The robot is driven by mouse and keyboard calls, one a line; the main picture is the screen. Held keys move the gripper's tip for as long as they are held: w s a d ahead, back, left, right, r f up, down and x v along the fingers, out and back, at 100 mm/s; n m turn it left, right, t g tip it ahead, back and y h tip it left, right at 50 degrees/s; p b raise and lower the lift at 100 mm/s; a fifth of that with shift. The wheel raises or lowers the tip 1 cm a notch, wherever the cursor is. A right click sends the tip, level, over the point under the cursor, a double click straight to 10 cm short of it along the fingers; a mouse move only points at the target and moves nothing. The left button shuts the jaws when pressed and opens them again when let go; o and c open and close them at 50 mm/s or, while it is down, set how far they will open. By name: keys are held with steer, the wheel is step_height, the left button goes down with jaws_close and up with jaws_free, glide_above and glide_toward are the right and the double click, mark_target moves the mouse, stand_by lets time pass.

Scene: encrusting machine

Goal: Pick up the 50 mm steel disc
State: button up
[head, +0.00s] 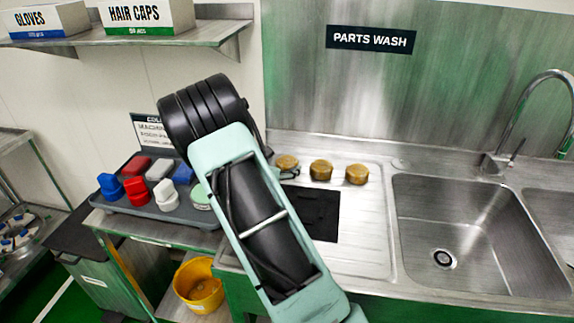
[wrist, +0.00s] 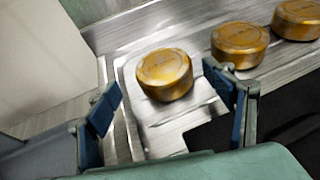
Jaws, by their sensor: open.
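Three round golden-brown discs stand in a row on the steel drainboard: a left one (head: 287,161), a middle one (head: 321,170) and a right one (head: 357,174). None looks plain steel, and I cannot tell which is 50 mm. In the wrist view the left disc (wrist: 165,76) lies ahead, between the lines of my open, empty fingers (wrist: 167,103). The middle disc (wrist: 240,46) is beyond the right finger, and the right disc (wrist: 298,19) is farther off. In the head view my arm hides most of my gripper, near the left disc.
A black mat (head: 322,212) lies on the drainboard in front of the discs. A sink (head: 470,235) with a tap (head: 520,130) is at right. A grey tray (head: 145,207) of coloured items is at left. A yellow bucket (head: 199,286) stands below.

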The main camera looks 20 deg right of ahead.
mark_target(286, 162)
steer(key=x, duration=0.4)
steer(key=shift+w+d+p, duration=0.1)
steer(key=shift+d+p, duration=0.25)
steer(key=shift+d, duration=0.1)
steer(key=c, duration=1.5)
steer(key=shift+r, duration=0.1)
steer(key=shift+c, duration=0.6)
